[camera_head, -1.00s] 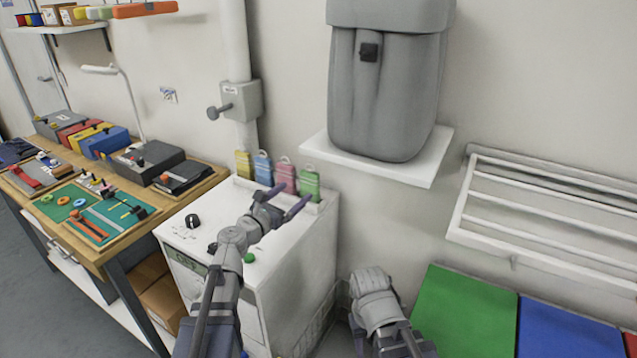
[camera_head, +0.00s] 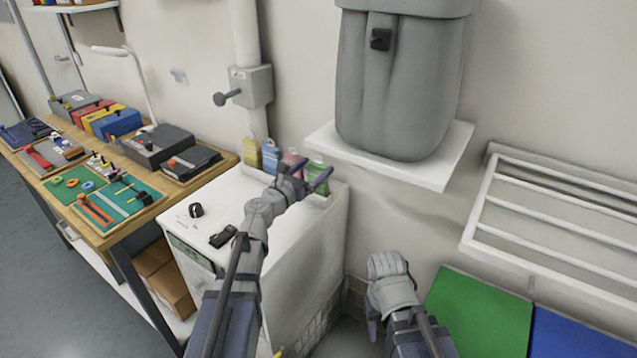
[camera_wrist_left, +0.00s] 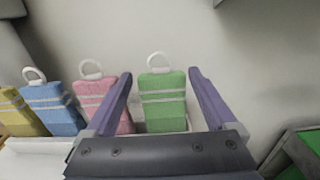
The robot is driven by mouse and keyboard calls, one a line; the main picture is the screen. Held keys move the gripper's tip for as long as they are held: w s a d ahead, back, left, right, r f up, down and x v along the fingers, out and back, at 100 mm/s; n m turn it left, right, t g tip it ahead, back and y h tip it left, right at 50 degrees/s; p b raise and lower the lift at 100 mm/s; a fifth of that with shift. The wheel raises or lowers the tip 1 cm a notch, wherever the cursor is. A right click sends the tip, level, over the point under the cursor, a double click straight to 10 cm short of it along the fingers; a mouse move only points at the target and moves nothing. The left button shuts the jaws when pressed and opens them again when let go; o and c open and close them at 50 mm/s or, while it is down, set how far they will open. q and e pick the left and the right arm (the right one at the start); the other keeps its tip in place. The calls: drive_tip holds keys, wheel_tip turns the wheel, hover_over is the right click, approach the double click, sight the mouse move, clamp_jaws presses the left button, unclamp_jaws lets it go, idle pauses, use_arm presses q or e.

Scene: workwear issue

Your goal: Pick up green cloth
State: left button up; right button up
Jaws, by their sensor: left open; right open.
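My left gripper (camera_head: 303,181) is open at the row in the head view and partly covers the pink and green cloths. My right gripper (camera_head: 372,328) hangs low right of the cabinet, away from the cloths; its fingers are barely visible.
Pink (camera_wrist_left: 102,103), blue (camera_wrist_left: 53,109) and yellow (camera_head: 252,154) cloths stand to the left of the green one. A shelf (camera_head: 395,160) with a grey bin (camera_head: 400,90) juts out above right. A white rack (camera_head: 560,215) is further right.

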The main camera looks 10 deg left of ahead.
use_arm(q)
drive_tip(key=x, duration=0.5)
drive_tip(key=shift+w+f+b, duration=0.1)
drive_tip(key=shift+f+b, duration=0.25)
drive_tip(key=c, duration=1)
drive_tip(key=shift+o, duration=0.2)
drive_tip(key=shift+r, duration=0.1)
